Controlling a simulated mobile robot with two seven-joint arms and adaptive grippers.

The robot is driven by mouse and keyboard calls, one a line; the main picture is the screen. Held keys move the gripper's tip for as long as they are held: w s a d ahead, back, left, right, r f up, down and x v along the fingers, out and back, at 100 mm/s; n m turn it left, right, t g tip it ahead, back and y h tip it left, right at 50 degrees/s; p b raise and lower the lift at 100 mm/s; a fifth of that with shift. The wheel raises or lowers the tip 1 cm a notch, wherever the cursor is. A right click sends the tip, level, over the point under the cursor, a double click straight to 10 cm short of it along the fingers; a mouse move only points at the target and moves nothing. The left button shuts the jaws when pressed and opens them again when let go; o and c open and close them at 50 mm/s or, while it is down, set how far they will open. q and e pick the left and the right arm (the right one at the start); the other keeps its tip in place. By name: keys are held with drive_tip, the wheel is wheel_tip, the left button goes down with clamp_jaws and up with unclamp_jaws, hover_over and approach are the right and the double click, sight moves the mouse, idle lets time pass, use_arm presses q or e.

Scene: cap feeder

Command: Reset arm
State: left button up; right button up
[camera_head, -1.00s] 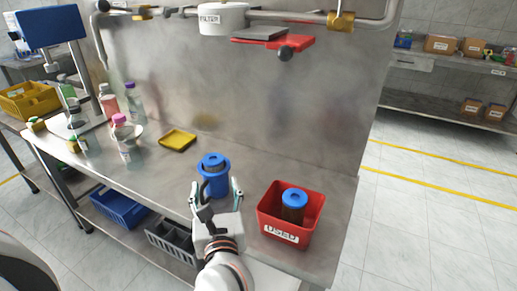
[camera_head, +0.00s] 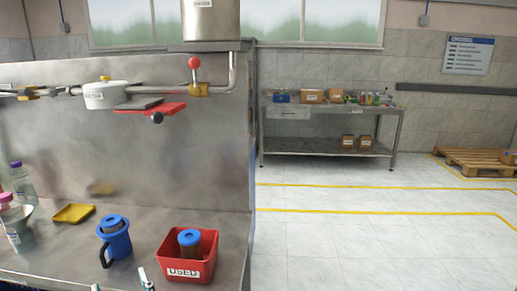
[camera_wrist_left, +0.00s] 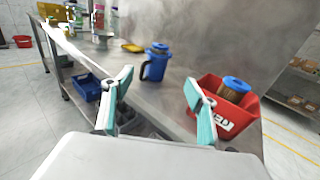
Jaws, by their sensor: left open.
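My left gripper (camera_head: 121,284) shows only as fingertips at the bottom edge of the head view. In the left wrist view its two teal fingers (camera_wrist_left: 158,88) are spread apart with nothing between them. A blue jug (camera_head: 115,243) with a handle stands upright on the steel bench, beyond the gripper and apart from it; it also shows in the wrist view (camera_wrist_left: 154,67). A red bin (camera_head: 209,258) labelled USED stands right of the jug. Inside it is a dark container with a blue ring top (camera_head: 189,238). My right gripper is not in view.
A yellow tray (camera_head: 73,213) and bottles (camera_head: 22,183) are on the bench to the left. A pipe with a red-knobbed valve (camera_head: 195,64) runs above. A shelf (camera_head: 300,110) with boxes stands at the back.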

use_arm(q)
wheel_tip(320, 180, up, 3)
drive_tip(key=d+m+t+h, duration=0.25)
drive_tip(key=m+t, duration=0.35)
drive_tip(key=m, duration=0.7)
drive_tip(key=s+d+f+m+h+p, duration=0.25)
drive_tip(key=d+f+m+h, duration=0.65)
drive_tip(key=m, duration=0.9)
drive_tip(key=s+a+f+m+g, duration=0.1)
drive_tip(key=s+f+m+g, duration=0.4)
drive_tip(key=f+m, duration=0.3)
drive_tip(key=s+a+f+m+g, duration=0.1)
drive_tip(key=s+f+m+g, duration=0.4)
drive_tip(key=f, duration=1.2)
drive_tip(key=s+m, duration=0.2)
drive_tip(key=m, duration=0.1)
drive_tip(key=shift+s+a+f, duration=0.2)
drive_tip(key=shift+s+f, duration=0.05)
drive_tip(key=shift+s, duration=0.15)
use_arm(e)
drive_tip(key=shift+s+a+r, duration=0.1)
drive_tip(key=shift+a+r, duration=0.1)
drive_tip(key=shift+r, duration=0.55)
use_arm(q)
drive_tip(key=shift+h, duration=0.25)
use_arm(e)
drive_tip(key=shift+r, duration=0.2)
